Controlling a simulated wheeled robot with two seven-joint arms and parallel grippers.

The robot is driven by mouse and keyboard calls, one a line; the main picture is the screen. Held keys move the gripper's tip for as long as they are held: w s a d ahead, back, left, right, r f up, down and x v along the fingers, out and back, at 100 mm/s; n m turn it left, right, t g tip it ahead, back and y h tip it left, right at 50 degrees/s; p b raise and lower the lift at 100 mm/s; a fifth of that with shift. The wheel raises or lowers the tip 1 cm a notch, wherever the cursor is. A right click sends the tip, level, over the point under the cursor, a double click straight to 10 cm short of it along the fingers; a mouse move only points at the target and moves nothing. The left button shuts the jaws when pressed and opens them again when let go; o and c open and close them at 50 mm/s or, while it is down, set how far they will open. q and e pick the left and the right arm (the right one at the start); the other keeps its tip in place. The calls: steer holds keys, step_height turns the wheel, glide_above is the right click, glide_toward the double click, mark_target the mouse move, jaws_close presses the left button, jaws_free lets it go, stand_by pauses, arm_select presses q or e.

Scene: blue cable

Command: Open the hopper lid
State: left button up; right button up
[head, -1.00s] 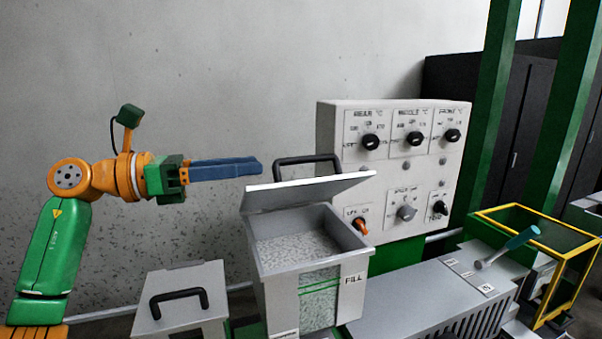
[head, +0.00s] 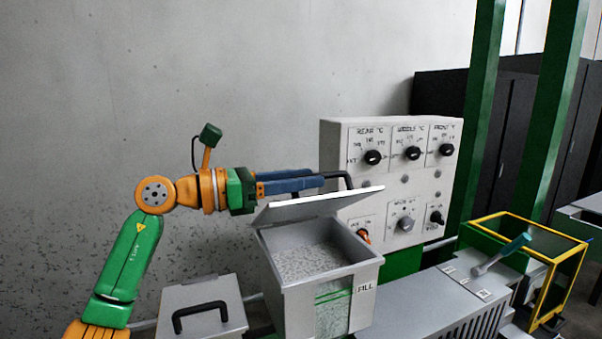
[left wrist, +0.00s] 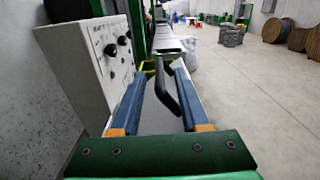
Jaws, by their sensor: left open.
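The hopper (head: 318,278) is a grey open-topped box holding pale granules, with a FILL label on its front. Its lid (head: 318,207) is raised and tilted above the opening. The lid's black handle (head: 345,178) stands on its upper side. In the left wrist view the gripper (left wrist: 158,95) is open, with the black handle (left wrist: 168,90) between the fingers, nearer the right one. Contact with the handle cannot be told. My right gripper is not in view.
A control panel (head: 390,180) with several knobs stands close behind the hopper. A grey box with a black handle (head: 200,318) is at the lower left. A yellow-framed guard (head: 525,262) and a lever with a teal grip (head: 503,255) are to the right.

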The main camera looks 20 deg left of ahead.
arm_select(q)
steer(key=shift+a, duration=0.1)
steer(key=shift+s, duration=0.2)
jaws_close()
steer(key=shift+r, duration=0.15)
stand_by(0.9)
